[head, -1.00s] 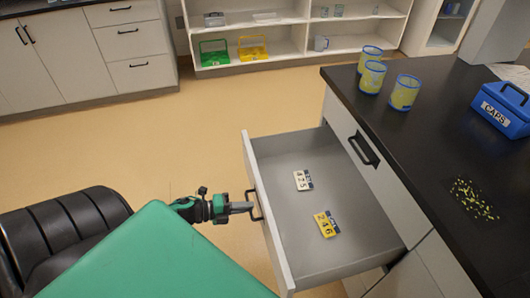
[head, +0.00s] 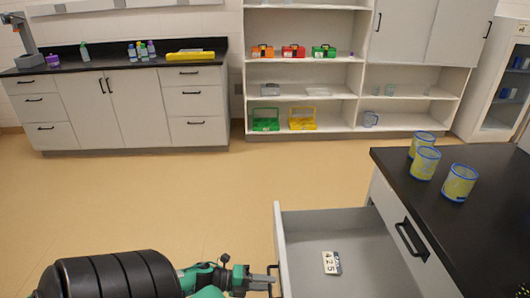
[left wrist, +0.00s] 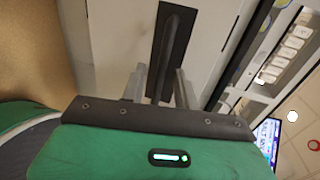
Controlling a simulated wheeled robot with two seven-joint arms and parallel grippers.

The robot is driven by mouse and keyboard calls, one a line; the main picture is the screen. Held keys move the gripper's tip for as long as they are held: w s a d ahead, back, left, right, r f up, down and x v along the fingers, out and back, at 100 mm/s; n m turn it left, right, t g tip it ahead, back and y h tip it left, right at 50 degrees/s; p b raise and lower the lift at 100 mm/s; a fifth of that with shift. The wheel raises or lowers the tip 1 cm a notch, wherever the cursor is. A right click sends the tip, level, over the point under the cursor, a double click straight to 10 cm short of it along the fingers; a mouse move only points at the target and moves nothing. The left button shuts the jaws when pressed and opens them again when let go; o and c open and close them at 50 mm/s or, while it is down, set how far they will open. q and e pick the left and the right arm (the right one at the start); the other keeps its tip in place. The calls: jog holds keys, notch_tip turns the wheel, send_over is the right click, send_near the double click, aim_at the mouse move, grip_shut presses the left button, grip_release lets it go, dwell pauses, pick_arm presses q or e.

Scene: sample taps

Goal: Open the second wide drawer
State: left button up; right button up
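The open wide drawer (head: 350,222), the one below the top drawer, stands out from the black-topped island. Its grey front panel (head: 285,255) faces left and also shows in the left wrist view (left wrist: 115,35). A white number tag (head: 331,262) lies inside. My left gripper (head: 273,281) is at the drawer's dark handle (head: 271,268). In the left wrist view my left gripper (left wrist: 161,88) has its fingers apart, with the handle bar (left wrist: 173,40) between them and gaps beside it. The drawer's near part is cut off by the head view's bottom edge. My right gripper is not in view.
The closed top drawer's handle (head: 411,240) is right of the open drawer. Several mesh cups, one in front (head: 459,183), stand on the black countertop (head: 490,225). Open floor (head: 150,195) lies left of the drawer. Shelves (head: 305,75) and cabinets (head: 125,105) line the back.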

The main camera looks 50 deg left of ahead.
pick_arm(q)
jog(key=v, duration=1.3)
jog(key=shift+s+a, duration=0.2)
jog(key=shift+s, duration=0.15)
